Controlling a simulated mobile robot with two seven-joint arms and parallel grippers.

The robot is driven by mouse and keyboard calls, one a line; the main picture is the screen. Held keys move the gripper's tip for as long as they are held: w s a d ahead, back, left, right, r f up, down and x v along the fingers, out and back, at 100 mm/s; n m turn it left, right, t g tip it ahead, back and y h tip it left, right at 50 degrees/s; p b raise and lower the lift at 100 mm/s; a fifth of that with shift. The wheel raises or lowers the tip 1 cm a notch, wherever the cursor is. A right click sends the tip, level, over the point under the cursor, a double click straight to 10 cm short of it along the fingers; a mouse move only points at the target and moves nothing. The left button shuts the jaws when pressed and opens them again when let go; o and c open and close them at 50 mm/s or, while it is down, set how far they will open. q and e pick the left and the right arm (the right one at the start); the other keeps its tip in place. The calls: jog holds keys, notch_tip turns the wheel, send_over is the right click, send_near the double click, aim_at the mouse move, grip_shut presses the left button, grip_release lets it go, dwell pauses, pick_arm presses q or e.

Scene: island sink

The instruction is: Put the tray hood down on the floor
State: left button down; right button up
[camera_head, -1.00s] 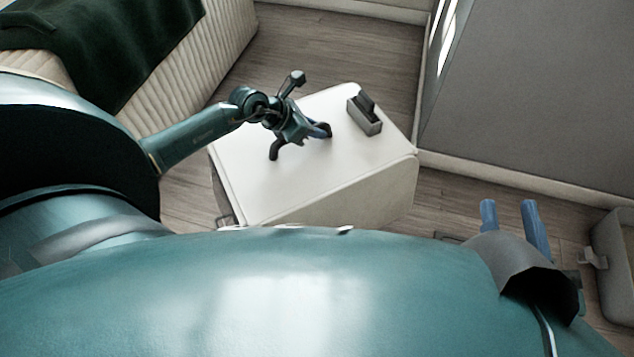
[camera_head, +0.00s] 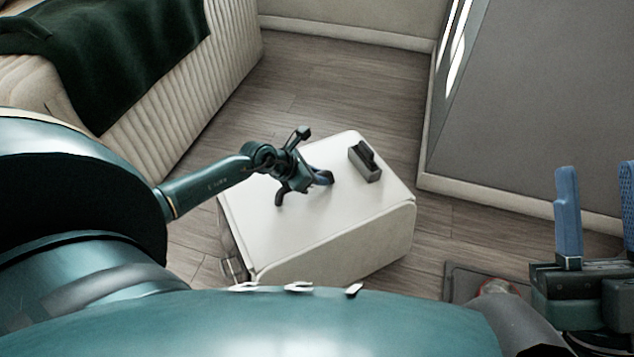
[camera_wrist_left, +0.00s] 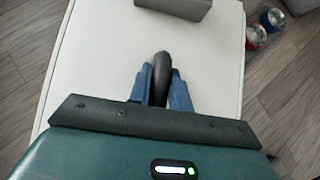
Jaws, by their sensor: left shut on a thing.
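The tray hood (camera_head: 290,225) is a white box with rounded edges, in the middle of the head view. My left gripper (camera_head: 320,180) is over its top, shut on its dark curved handle. The wrist view shows the blue fingers (camera_wrist_left: 165,85) on either side of this black handle (camera_wrist_left: 162,72). A dark grey block (camera_head: 365,165) sits on the hood's top, farther back. I cannot tell whether the hood's underside touches the floor. My right gripper (camera_head: 597,205) is at the right edge, its two blue fingers wide apart and empty.
A dark tray (camera_head: 458,278) with a red-topped can (camera_head: 497,287) is right of the hood, partly hidden. The wrist view shows cans (camera_wrist_left: 262,28) there too. A ribbed beige couch (camera_head: 215,85) stands left, a grey panel (camera_head: 540,110) right. Wooden floor (camera_head: 335,75) is clear behind the hood.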

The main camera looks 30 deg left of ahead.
pick_arm(q)
jog(key=shift+w+f, duration=0.15)
jog(key=shift+f, duration=0.2)
pick_arm(e)
jog(key=shift+s+r+n+y, duration=0.15)
jog(key=shift+r+n+y, duration=0.25)
jog(key=shift+n+y, duration=0.3)
pick_arm(q)
jog(key=shift+f, duration=0.1)
jog(key=c, duration=1.3)
grip_release()
jog(key=shift+f, duration=0.1)
jog(key=shift+r, duration=0.2)
jog(key=p+v, duration=0.6)
jog(key=v, duration=0.5)
jog(key=shift+f, duration=0.1)
jog(key=shift+s+a+r, duration=0.15)
jog(key=shift+s+r, duration=0.2)
jog(key=shift+s, duration=0.1)
pick_arm(e)
notch_tip(320, 180, down, 7)
jog(key=m+g+h, duration=0.2)
jog(key=m+h, duration=0.5)
jog(key=shift+s+a+f, duration=0.15)
jog(key=shift+s+a, duration=0.1)
jog(key=shift+s, duration=0.1)
